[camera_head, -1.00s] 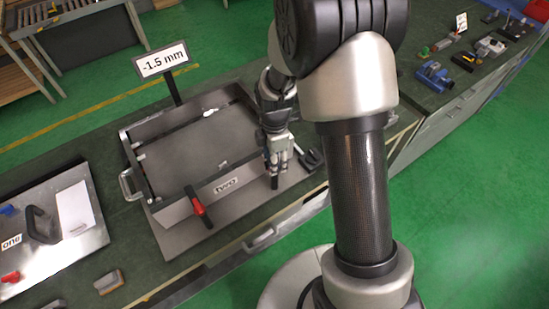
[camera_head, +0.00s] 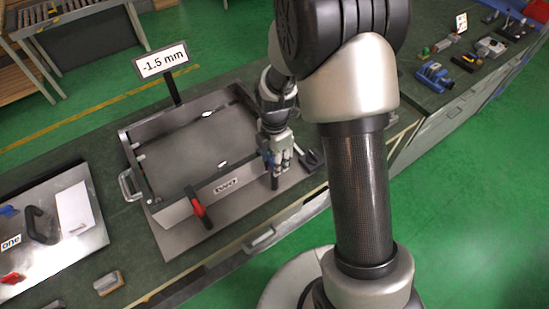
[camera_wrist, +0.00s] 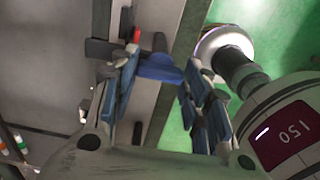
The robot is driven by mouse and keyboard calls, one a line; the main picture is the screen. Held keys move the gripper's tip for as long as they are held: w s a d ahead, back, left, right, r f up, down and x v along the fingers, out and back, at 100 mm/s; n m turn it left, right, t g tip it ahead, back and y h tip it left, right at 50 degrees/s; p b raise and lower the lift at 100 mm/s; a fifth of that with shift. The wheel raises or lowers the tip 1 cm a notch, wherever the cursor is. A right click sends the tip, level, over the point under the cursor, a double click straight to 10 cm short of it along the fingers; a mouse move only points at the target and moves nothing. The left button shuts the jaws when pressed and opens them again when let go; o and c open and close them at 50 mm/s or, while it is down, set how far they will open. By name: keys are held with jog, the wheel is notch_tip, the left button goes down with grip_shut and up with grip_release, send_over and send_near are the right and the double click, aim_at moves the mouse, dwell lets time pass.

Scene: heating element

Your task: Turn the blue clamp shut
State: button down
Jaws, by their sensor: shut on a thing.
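The blue clamp (camera_wrist: 158,67) shows in the wrist view as a blue handle between my fingers, beside a small red tip. A dark post (camera_head: 275,183) shows just below the fingers. How far the clamp is turned cannot be told.
A red-handled clamp (camera_head: 197,203) stands at the tray's front left. A sign (camera_head: 160,61) reading "-1.5 mm" stands behind the tray. A black forked piece (camera_head: 310,160) lies right of my gripper. A plate (camera_head: 85,243) labelled "one" lies at left.

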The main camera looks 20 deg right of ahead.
jog(key=c, duration=0.9)
grip_release()
jog(key=shift+r, duration=0.1)
jog(key=shift+r, duration=5.95)
